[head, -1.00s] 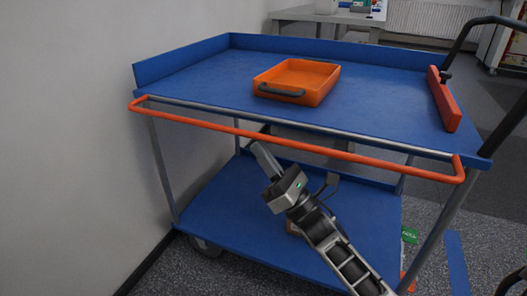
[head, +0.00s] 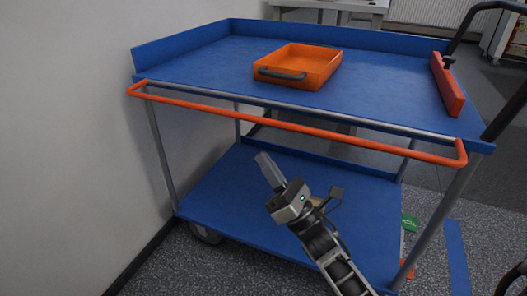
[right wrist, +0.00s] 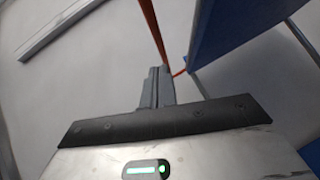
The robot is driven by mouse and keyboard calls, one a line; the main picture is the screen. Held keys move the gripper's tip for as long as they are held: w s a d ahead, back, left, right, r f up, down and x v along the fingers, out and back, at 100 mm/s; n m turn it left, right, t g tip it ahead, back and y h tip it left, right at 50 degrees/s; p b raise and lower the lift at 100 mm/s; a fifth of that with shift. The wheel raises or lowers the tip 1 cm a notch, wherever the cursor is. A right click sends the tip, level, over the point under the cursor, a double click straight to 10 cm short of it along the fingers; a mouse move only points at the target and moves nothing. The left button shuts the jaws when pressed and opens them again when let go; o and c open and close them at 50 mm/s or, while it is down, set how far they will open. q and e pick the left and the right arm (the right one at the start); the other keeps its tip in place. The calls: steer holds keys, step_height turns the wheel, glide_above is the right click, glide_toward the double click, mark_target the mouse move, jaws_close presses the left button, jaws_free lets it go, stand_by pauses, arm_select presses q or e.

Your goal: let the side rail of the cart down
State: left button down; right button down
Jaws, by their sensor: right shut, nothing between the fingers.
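The blue cart (head: 200,72) stands in front of me with an upper and a lower deck. Its orange side rail (head: 300,128) runs along the near side of the upper deck, a little below the deck edge and outward from it. My right gripper (head: 264,160) is shut and empty, below the rail's middle and apart from it in the head view. In the right wrist view the shut fingers (right wrist: 158,80) point toward an orange bar, the rail (right wrist: 154,30), with a blue panel to the right. My left gripper is not in view.
An orange tray (head: 325,72) with a dark handle sits on the upper deck. A red-orange block (head: 447,85) lies at the deck's right edge near the black push handle (head: 462,35). A white wall (head: 60,130) stands close on the left. The lower deck (head: 225,195) is mostly bare.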

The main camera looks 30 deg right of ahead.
steer(key=v, duration=0.7)
steer(key=shift+s, duration=0.15)
